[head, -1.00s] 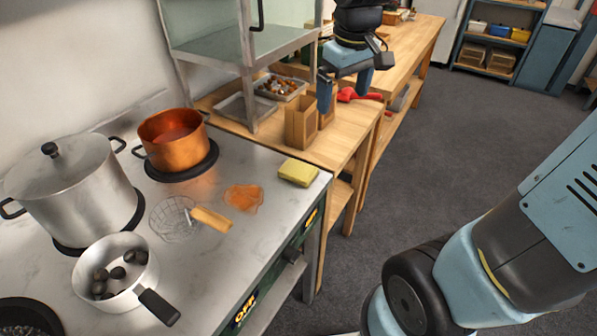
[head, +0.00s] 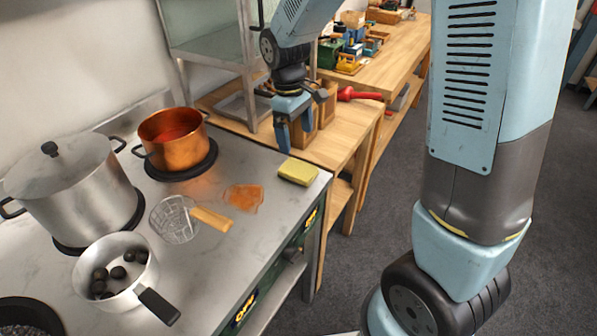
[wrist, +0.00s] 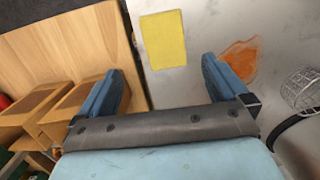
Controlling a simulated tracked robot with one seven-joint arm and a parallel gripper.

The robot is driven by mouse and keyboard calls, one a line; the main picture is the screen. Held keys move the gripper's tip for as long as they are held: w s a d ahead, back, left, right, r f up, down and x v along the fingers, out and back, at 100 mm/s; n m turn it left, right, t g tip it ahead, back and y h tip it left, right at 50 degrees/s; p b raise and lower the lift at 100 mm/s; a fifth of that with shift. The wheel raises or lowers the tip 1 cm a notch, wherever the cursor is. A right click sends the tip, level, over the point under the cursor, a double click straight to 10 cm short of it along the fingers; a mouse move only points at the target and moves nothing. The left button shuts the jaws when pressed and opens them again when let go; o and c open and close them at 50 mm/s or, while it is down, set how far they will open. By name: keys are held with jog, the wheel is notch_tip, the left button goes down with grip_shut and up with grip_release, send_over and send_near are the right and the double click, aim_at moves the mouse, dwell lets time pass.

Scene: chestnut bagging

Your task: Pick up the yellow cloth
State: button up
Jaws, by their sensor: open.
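The yellow cloth (head: 298,172) is a small folded block lying flat near the right edge of the steel stove top. It also shows in the wrist view (wrist: 164,39), ahead of the fingertips and between their lines. My gripper (head: 294,140) is open and empty, pointing down above the back right corner of the stove, behind the cloth and apart from it. In the wrist view my gripper (wrist: 157,80) has its two blue fingers spread wide.
An orange spill (head: 244,197) and a wire skimmer (head: 178,219) lie left of the cloth. A copper pot (head: 173,140), a lidded steel pot (head: 72,187) and a saucepan (head: 113,271) stand further left.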

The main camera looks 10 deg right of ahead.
send_over(298, 168)
jog(key=f, duration=0.4)
jog(key=shift+w+f, duration=0.15)
jog(key=shift+w, duration=0.25)
jog(key=f, duration=0.4)
jog(key=shift+s+a+f, duration=0.1)
jog(key=shift+s, duration=0.3)
jog(key=shift+f, duration=0.6)
jog(key=c, duration=1.1)
jog(key=shift+c, duration=0.2)
jog(key=shift+r, duration=0.1)
